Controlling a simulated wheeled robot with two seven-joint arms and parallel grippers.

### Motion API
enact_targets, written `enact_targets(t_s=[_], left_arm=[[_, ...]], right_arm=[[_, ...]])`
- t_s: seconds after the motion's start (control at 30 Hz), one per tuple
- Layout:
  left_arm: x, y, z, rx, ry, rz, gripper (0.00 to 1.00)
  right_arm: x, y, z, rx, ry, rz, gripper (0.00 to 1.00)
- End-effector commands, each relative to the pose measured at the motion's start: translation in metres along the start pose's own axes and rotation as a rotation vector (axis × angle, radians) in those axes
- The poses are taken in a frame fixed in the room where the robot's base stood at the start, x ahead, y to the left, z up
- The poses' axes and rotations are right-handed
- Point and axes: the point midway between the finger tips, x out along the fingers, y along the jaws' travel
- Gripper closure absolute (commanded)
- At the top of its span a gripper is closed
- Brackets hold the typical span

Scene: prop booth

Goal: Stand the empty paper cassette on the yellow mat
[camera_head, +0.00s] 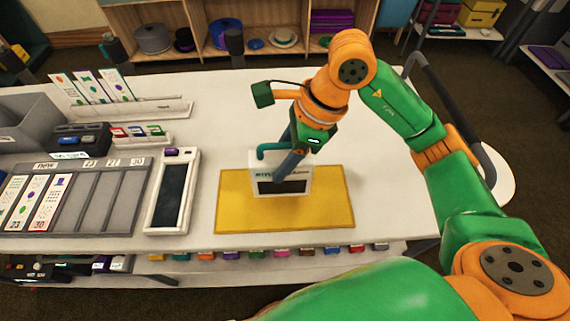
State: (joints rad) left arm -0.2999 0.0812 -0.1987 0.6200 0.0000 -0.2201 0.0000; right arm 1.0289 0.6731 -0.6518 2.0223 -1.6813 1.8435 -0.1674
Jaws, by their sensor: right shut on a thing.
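The yellow mat (235,207) lies near the front edge of the white table. A white paper cassette (303,185) with a dark window and green lettering is upright over the back half of the mat. Whether its bottom touches the mat is hard to tell. My right gripper (276,178) comes down from above and is shut on the cassette, its fingers covering part of the front. A teal hooked piece (270,149) shows at the cassette's top left. My left gripper is not in view.
A white device with a dark screen (172,195) lies left of the mat. Further left are a grey slotted tray (102,200) with printed cards, a dark box (80,138) and a card rack (140,110). The table right of the mat is clear. Shelves (265,30) stand behind.

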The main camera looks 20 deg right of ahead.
Motion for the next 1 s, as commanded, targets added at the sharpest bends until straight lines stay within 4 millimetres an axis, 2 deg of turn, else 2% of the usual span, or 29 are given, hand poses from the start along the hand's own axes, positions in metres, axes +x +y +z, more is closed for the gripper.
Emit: enact_targets(t_s=[0.03,0.2,0.57,0.6,0.7,1.0], left_arm=[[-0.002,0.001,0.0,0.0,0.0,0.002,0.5],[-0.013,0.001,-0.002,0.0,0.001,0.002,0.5],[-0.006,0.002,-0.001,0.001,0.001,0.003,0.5],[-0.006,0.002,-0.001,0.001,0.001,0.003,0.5],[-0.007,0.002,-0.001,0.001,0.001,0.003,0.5],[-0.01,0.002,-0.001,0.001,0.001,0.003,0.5]], right_arm=[[0.004,-0.002,-0.009,0.006,0.005,0.001,1.0],[0.028,-0.001,-0.017,0.001,0.002,0.003,1.0],[0.035,-0.002,-0.019,0.0,0.0,-0.001,1.0],[0.035,-0.002,-0.019,0.0,0.001,0.0,0.45],[0.034,-0.002,-0.019,0.0,0.001,0.0,0.2],[0.032,-0.002,-0.018,0.0,0.001,0.0,0.2]])
